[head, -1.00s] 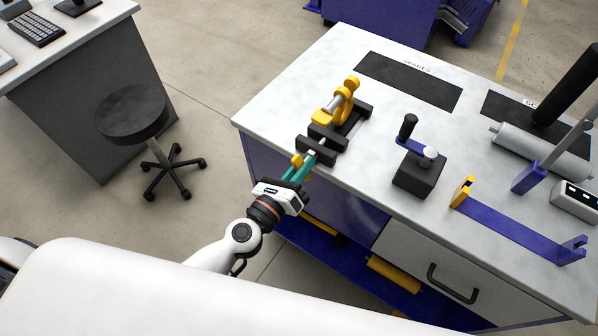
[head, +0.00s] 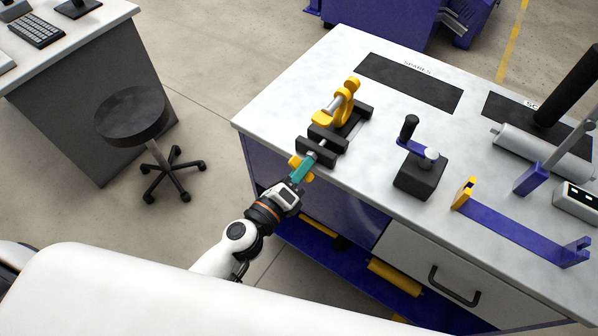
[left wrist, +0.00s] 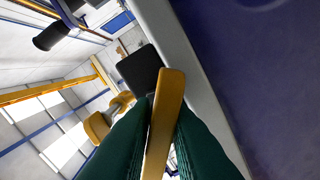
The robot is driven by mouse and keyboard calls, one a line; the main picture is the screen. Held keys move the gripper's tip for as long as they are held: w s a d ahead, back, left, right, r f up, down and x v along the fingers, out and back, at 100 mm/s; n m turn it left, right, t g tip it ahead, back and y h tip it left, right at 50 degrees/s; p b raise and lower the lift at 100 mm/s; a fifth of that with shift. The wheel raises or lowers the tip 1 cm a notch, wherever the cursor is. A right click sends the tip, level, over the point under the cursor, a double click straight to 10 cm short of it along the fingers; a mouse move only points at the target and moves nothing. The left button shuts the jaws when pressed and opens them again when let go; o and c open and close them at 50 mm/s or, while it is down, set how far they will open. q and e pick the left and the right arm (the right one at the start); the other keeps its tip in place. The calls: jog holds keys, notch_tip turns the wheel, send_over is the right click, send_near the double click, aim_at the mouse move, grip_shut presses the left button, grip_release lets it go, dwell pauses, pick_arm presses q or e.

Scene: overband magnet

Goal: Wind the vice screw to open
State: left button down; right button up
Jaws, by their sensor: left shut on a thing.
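The vice (head: 333,135) is black and sits at the left front edge of the white workbench. A yellow and grey part (head: 340,103) is at the vice's far jaw. The vice's screw ends in a yellow handle (head: 297,162) that sticks out past the bench's front edge. My left gripper (head: 303,168) has teal fingers shut on this handle. In the left wrist view the yellow handle bar (left wrist: 165,125) runs between the two fingers, with the dark vice body (left wrist: 140,70) just beyond. The right gripper is not in view.
On the bench (head: 265,110) stand a black block with a crank (head: 418,175), a blue bracket (head: 520,228) and a grey cylinder (head: 540,150). Dark mats (head: 410,80) lie behind. A stool (head: 133,115) stands left on open floor.

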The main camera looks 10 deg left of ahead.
pick_arm(q)
jog(key=shift+n, duration=1.4)
jog(key=shift+r+n+p, duration=0.1)
jog(key=shift+n+p, duration=0.55)
jog(key=shift+n, duration=0.75)
jog(key=shift+n+p, duration=0.55)
jog(key=shift+n, duration=0.15)
jog(key=c, duration=1.3)
grip_release()
